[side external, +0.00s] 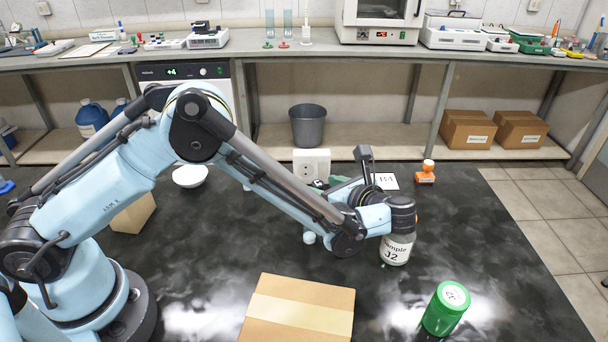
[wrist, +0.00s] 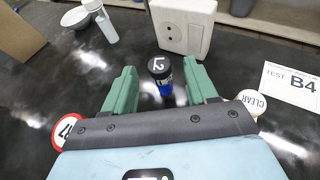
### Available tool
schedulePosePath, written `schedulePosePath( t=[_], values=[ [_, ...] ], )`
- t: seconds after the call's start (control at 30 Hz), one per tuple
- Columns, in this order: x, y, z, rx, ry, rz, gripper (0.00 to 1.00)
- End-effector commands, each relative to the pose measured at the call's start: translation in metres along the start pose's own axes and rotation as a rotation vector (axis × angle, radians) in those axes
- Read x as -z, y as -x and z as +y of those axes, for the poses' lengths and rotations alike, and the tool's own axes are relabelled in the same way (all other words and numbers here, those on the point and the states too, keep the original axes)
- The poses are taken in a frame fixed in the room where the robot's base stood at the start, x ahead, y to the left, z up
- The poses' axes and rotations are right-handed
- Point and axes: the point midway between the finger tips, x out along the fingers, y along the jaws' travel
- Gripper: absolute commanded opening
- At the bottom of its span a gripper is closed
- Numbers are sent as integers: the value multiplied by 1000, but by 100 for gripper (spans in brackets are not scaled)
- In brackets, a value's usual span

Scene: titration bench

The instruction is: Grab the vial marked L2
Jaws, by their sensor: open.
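A small vial with a black cap and a blue body (wrist: 160,72) stands upright on the dark bench in the wrist view. White characters on its cap look like L2, but they are turned and small. My gripper (wrist: 163,75) has its green fingers apart, one on each side of the vial in this view, with a visible gap to both. I cannot tell how far beyond the fingertips the vial stands. In the side view my gripper (side external: 340,184) is partly hidden by my wrist, and I cannot clearly make out the vial.
A white socket box (wrist: 183,25) stands just behind the vial. A B4 card (wrist: 290,85) lies to the right. A CLEAR cap (wrist: 252,100) is beside my gripper.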

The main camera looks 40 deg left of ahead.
Motion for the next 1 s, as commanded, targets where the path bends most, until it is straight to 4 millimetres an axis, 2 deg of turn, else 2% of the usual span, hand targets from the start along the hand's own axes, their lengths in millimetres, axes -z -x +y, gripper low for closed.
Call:
schedulePosePath(
  t=[0.17,0.3,0.5,0.77,0.87,1.0],
  values=[
    [11,-5,0,0,1,1,57],
    [9,-30,1,-4,2,1,57],
    [9,-51,0,-1,1,1,57],
    [9,-54,0,1,1,1,57],
    [9,-54,0,0,1,1,45],
    [9,-54,0,0,1,1,24]
  ],
)
